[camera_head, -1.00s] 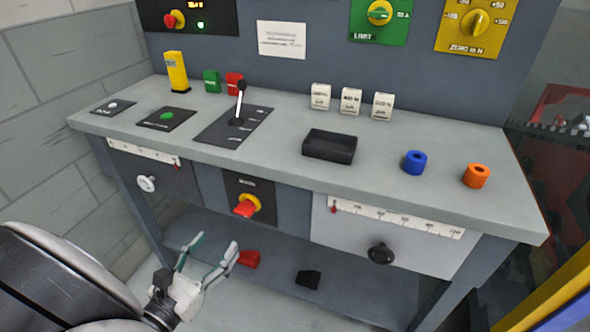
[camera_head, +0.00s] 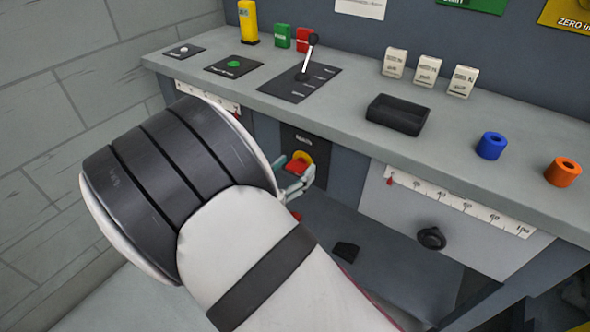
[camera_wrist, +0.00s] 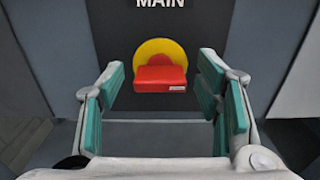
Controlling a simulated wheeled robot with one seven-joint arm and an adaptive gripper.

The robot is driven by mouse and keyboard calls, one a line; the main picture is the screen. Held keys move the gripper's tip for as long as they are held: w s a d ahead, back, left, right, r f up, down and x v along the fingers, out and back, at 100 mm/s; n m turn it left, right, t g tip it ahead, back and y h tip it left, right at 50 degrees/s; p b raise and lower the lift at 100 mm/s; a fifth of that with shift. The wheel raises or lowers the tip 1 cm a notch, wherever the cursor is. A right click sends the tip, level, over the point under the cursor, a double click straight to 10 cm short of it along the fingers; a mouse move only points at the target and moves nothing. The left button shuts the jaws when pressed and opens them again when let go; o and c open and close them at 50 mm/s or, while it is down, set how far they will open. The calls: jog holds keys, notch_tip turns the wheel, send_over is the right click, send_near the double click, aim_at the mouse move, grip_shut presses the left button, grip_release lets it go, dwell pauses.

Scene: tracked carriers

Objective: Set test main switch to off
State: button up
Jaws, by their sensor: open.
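The main switch has a red handle (camera_wrist: 160,79) on a round yellow plate (camera_wrist: 161,48), set in a dark panel marked MAIN. In the wrist view the handle lies flat across the picture, a little above the centre. My gripper (camera_wrist: 161,95) is open, its two teal-padded fingers on either side of the handle's line and nothing seen between them in contact. In the head view the switch handle (camera_head: 297,166) shows just past my gripper (camera_head: 295,185), partly hidden by my arm. I cannot tell the exact gap between fingers and handle.
The bench top (camera_head: 330,120) above carries a lever (camera_head: 308,58), a black tray (camera_head: 397,115), a blue ring (camera_head: 491,145) and an orange ring (camera_head: 563,171). Right of the switch is a scale panel with a black knob (camera_head: 431,238). A black block (camera_head: 346,250) lies on the lower shelf.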

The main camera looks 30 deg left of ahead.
jog(key=shift+w, duration=0.4)
jog(key=shift+c, duration=0.3)
jog(key=c, duration=1.1)
